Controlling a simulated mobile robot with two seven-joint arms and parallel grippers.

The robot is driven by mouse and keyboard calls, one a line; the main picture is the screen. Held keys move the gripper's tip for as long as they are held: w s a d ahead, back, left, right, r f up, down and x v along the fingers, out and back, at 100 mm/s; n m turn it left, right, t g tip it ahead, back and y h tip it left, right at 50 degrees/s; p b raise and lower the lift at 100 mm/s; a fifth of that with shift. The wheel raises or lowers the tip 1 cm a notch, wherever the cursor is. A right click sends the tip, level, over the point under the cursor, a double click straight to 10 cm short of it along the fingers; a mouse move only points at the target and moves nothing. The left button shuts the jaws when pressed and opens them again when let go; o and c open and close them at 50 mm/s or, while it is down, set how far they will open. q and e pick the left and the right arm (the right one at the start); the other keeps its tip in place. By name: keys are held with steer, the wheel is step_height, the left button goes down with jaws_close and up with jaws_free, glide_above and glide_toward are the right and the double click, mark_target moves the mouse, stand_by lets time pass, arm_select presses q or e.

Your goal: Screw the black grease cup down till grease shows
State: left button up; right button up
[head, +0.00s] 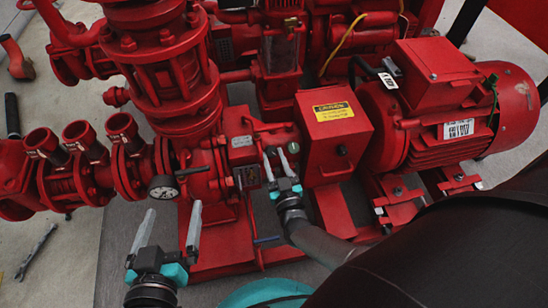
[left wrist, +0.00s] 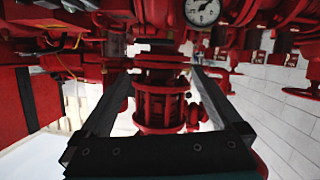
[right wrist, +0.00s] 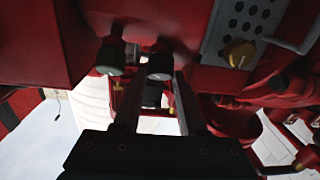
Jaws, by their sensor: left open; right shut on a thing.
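My right gripper (head: 276,158) is at the front of the red pump housing, its fingers shut around a small cup there. In the right wrist view the fingertips (right wrist: 158,78) are on either side of this dark cup (right wrist: 160,66), whose end is pale grey; I take it to be the black grease cup. A second cup with a green end (right wrist: 111,57) is beside it, outside the fingers; it also shows in the head view (head: 293,148). No grease can be made out. My left gripper (head: 171,212) is open and empty, lower left, in front of the pump.
A pressure gauge (head: 163,188) is on the pipework above the left gripper. A red box with a yellow label (head: 333,111) and the motor (head: 465,110) stand right of the right gripper.

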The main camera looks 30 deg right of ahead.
jaws_close()
steer(key=shift+a, duration=0.1)
steer(key=shift+m+h, duration=0.5)
steer(key=shift+m, duration=0.1)
steer(key=shift+a+m+h, duration=0.15)
steer(key=shift+m+h, duration=0.25)
steer(key=shift+m, duration=0.3)
arm_select(q)
steer(key=shift+s+d+r+t+h+b, duration=0.1)
steer(key=shift+d+r+t+h+b, duration=0.25)
steer(key=shift+t, duration=0.35)
arm_select(e)
steer(key=shift+w+a+m+g+h, duration=0.1)
steer(key=shift+m+g+h, duration=0.7)
steer(key=shift+m+h, duration=0.7)
steer(key=o, duration=0.8)
jaws_free()
